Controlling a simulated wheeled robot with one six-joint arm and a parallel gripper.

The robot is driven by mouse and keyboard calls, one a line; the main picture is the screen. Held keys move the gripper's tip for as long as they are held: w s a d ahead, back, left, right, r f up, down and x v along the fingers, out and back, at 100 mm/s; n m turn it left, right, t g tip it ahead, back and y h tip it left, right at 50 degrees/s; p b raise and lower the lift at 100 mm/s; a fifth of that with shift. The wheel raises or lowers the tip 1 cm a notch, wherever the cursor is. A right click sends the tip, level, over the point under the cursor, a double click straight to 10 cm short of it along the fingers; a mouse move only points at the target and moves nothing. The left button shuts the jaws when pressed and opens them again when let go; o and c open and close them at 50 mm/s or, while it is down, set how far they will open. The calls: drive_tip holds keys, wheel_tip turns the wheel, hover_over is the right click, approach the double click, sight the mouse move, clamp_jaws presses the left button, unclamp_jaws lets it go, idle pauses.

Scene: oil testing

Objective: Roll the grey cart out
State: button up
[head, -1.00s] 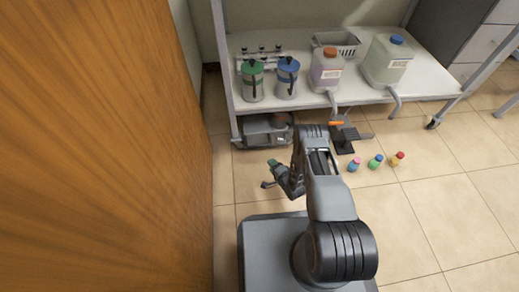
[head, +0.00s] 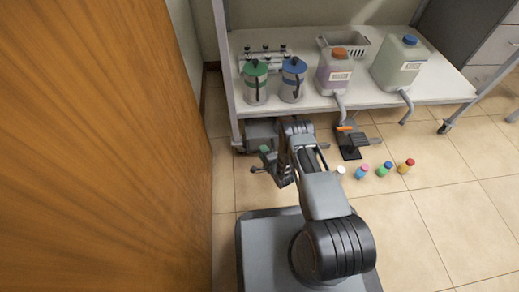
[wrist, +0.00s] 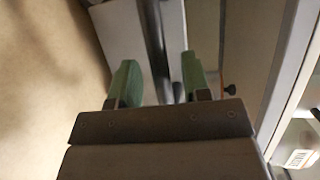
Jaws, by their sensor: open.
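A low grey body (head: 261,131), which looks like the grey cart, is under the left end of the white bench, partly hidden by the bench top and my arm. My gripper (head: 263,159) is low above the floor, just in front of it. In the wrist view my gripper (wrist: 160,75) has its two green fingers apart. A dark bar (wrist: 153,40) shows between and beyond them, with pale grey surfaces behind. I cannot tell whether the fingers touch the bar or whether it belongs to the cart.
The white bench (head: 437,91) holds green-lidded (head: 255,82) and blue-lidded (head: 292,80) canisters and two jugs. A black stand (head: 352,143) and several small capped bottles (head: 384,170) are on the floor at right. A wooden panel (head: 100,150) closes the left side.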

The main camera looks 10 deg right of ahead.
drive_tip(key=shift+x, duration=0.75)
drive_tip(key=shift+a, duration=0.1)
drive_tip(key=shift+s, duration=0.1)
clamp_jaws()
